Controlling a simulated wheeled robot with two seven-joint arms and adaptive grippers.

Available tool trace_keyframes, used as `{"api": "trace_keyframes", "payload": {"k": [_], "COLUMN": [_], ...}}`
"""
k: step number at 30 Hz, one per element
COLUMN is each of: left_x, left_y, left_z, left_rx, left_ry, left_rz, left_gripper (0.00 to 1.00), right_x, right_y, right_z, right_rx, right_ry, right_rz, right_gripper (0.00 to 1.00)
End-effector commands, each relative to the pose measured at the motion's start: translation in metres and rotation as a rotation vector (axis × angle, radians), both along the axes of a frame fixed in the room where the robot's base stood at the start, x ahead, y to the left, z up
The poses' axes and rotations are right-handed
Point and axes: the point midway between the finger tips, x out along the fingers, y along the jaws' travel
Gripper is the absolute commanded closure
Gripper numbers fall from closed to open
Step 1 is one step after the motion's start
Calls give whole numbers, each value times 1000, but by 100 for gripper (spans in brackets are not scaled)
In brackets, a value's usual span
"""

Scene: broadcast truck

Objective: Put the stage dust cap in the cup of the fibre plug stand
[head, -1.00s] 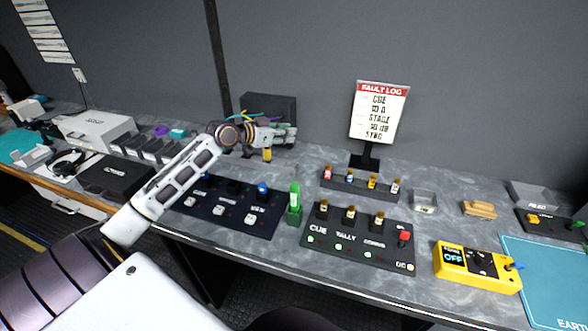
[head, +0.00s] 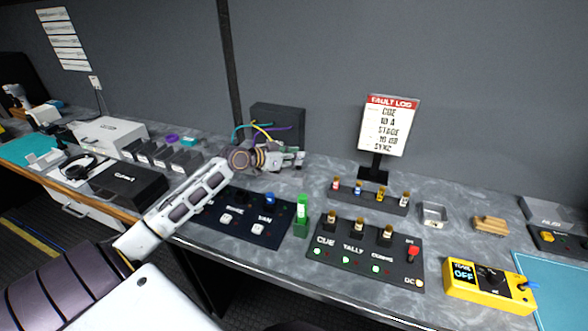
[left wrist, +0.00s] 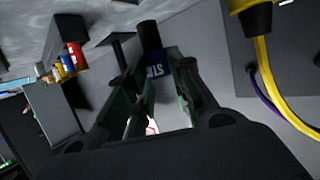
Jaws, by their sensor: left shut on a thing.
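My left gripper (head: 299,159) is in front of the black box with coloured cables (head: 290,118) at the back of the desk. In the left wrist view its fingers (left wrist: 158,92) are closed on a small dark piece with a blue label (left wrist: 155,68) and white lettering. The lettering is too unclear to read, and I cannot be sure that this is the stage dust cap. A black cylinder (left wrist: 149,36) shows just beyond it. A yellow plug (left wrist: 250,18) on a yellow cable is to the right, apart from the fingers. I cannot clearly identify the stand's cup. My right gripper is not in view.
A green block with an upright green piece (head: 301,228) stands between two black switch panels. A rack of coloured plugs (head: 368,198) stands below the fault log sign (head: 390,122). A metal tray (head: 434,213), a wooden piece and a yellow meter (head: 487,286) are to the right.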

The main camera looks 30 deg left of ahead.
Motion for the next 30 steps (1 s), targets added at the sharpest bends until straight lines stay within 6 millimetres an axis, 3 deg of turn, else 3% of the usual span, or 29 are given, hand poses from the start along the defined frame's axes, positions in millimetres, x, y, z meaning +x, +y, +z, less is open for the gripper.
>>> {"api": "trace_keyframes", "payload": {"k": [8, 21, 30], "left_x": [0, 0, 0], "left_y": [0, 0, 0], "left_z": [-4, -48, -50], "left_rx": [-1, -2, 0], "left_ry": [0, 1, 0], "left_rz": [0, 1, 1], "left_gripper": [90, 90, 90], "right_x": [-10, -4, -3], "right_y": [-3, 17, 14], "right_z": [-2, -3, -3], "right_rx": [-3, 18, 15], "right_ry": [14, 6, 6], "right_rz": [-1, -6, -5], "right_gripper": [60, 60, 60]}}
